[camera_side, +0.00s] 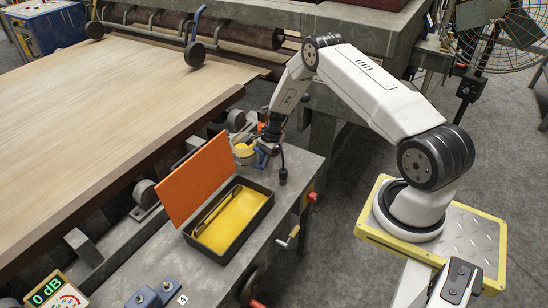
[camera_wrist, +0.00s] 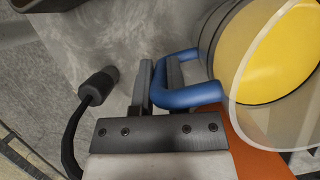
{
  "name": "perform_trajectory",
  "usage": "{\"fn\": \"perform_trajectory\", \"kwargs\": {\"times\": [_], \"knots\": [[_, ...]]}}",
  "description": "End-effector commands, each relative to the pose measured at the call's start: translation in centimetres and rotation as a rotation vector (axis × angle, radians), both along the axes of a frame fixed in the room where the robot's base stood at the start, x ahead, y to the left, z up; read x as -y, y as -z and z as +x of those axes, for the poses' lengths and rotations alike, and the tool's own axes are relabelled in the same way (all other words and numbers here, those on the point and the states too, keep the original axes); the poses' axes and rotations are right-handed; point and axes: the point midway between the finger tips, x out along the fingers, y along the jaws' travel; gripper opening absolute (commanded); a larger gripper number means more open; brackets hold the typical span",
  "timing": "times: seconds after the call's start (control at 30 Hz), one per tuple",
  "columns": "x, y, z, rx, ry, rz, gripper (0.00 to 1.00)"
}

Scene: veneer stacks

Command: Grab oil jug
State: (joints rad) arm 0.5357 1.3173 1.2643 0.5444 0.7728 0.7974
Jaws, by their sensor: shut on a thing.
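The oil jug (camera_wrist: 268,62) shows in the wrist view as a round vessel with yellow inside, a clear rim and a blue handle (camera_wrist: 192,97). My gripper (camera_wrist: 160,72) is shut on the blue handle, with a dark finger on each side of it. In the side view the jug (camera_side: 243,153) is small and yellow, on the grey bench near its back edge. My gripper (camera_side: 266,146) reaches it from the right. The fingertips are partly hidden there, and I cannot tell whether the jug touches the bench.
An open black case (camera_side: 262,211) with a yellow lining and a raised orange lid (camera_side: 197,178) lies in front of the jug. A black cable end (camera_wrist: 98,88) hangs beside my gripper. A large wood sheet (camera_side: 100,105) fills the left.

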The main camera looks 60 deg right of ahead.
Motion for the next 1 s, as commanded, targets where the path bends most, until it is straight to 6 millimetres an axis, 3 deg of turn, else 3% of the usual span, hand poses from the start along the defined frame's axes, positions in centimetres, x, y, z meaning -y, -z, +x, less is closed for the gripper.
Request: {"fn": "perform_trajectory", "kwargs": {"times": [1.0], "knots": [[0.07,-0.66,0.13,0.003,0.000,-0.002,0.00]]}}
